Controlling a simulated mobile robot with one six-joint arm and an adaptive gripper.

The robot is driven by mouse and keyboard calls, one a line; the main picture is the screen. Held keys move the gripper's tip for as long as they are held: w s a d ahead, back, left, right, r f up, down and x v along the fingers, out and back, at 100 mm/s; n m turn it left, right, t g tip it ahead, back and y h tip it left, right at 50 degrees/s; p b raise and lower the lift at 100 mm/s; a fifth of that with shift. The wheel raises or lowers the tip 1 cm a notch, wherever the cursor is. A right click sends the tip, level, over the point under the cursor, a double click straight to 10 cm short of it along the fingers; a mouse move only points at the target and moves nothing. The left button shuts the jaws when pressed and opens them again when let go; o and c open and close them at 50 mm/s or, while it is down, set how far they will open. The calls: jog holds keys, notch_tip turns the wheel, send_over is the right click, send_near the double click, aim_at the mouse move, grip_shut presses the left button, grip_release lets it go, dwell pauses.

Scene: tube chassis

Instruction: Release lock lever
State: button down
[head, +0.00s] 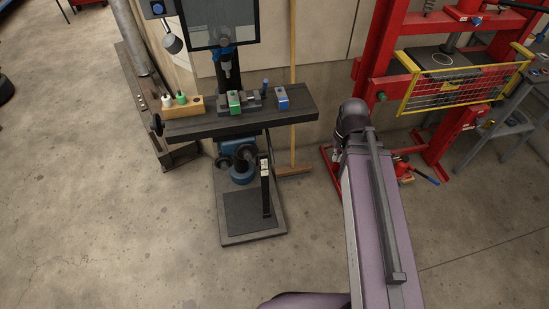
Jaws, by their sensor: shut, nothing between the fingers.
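A drill press stands left of centre in the head view, with a long dark work table (215,122). A dark round knob or handle (157,124) shows at the left end of this table. Below it are dark round parts beside the blue column bracket (238,160). An upright dark bar with a pale label (266,186) stands over the base plate. I cannot tell which part is the lock lever or how it is set. My purple arm reaches up from the bottom right, and its far joint is right of the table. My gripper cannot be made out.
A wooden block with bottles (183,108), a green-topped vise (234,102) and a blue block (281,98) sit on the table. A broom (293,168) leans behind. A red press frame with a yellow guard (455,92) stands right.

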jog(key=w+a+f+m+y+b, duration=0.3)
jog(key=w+f+b, duration=0.5)
jog(key=b, duration=0.5)
jog(key=w+a+f+m+y+b, duration=0.4)
jog(key=w+f+b, duration=0.5)
jog(key=f+b, duration=0.3)
jog(key=w+a+f+m+y+b, duration=0.3)
jog(key=w+f+b, duration=0.6)
jog(key=b, duration=0.6)
jog(key=a+f+y, duration=0.1)
jog(key=y, duration=0.1)
jog(key=shift+a+f+t+y+b, duration=0.15)
jog(key=shift+f+t+y+b, duration=0.15)
jog(key=shift+f, duration=0.05)
jog(key=shift+a, duration=0.15)
jog(key=b+x, duration=0.4)
jog(key=x, duration=0.5)
jog(key=shift+s+a+r+p, duration=0.2)
jog(key=shift+s+r+p, duration=0.35)
jog(key=shift+r+p, duration=0.2)
jog(key=shift+s+a+r+p, duration=0.2)
jog(key=shift+s+r+p, duration=0.4)
jog(key=shift+p, duration=0.2)
jog(key=shift+a+r, duration=0.15)
